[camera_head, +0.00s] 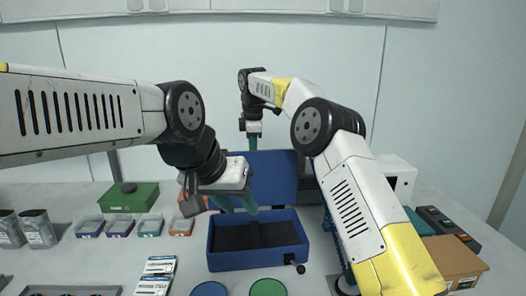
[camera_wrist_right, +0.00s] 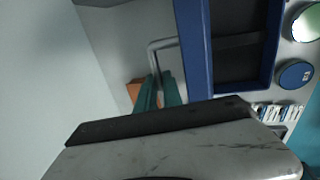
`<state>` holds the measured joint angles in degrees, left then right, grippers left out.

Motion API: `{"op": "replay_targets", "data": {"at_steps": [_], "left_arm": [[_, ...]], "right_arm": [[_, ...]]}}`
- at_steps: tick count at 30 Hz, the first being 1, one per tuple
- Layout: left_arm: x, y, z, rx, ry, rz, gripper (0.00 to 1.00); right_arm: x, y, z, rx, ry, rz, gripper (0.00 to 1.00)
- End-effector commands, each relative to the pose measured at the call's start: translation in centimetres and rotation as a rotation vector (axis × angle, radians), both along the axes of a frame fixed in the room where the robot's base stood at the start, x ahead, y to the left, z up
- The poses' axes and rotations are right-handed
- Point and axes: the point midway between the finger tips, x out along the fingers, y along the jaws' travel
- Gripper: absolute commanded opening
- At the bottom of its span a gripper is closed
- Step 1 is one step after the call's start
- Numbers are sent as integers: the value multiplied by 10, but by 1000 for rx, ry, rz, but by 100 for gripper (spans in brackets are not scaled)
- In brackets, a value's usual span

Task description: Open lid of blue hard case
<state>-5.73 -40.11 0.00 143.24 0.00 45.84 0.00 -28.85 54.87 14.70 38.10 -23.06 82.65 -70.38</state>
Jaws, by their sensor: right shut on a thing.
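The blue hard case (camera_head: 225,262) stands open on the table, its dark interior showing. Its lid (camera_head: 272,178) stands roughly upright at the back; in the right wrist view I see it nearly edge-on (camera_wrist_right: 196,50). A grey handle (camera_wrist_right: 153,58) sticks out from the lid. My right gripper (camera_head: 253,144) is at the lid's top edge in the head view; its teal fingers (camera_wrist_right: 159,88) are shut on the handle. My left gripper (camera_head: 235,204) is open and empty, above the case's left back part, in front of the lid's left side.
A green case (camera_head: 128,197) and several small trays (camera_head: 151,227) are to the left. Silver pouches (camera_head: 38,229) stand at the far left. A blue disc (camera_head: 209,290) and a green disc (camera_head: 268,288) lie in front of the case. My right arm covers the area right of it.

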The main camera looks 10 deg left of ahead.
Motion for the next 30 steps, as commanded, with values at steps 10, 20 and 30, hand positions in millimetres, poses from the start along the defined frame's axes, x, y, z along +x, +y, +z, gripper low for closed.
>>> {"op": "replay_targets", "data": {"at_steps": [10, 20, 30], "left_arm": [[0, 0, 0, 0, 0, 0, 36], [0, 0, 0, 0, 0, 0, 36], [0, 0, 0, 0, 0, 0, 36]], "right_arm": [[-2, -1, -9, -13, 20, 1, 15], [-1, 0, -5, -5, 10, 1, 33], [-7, -1, 29, -2, 6, 0, 33]]}}
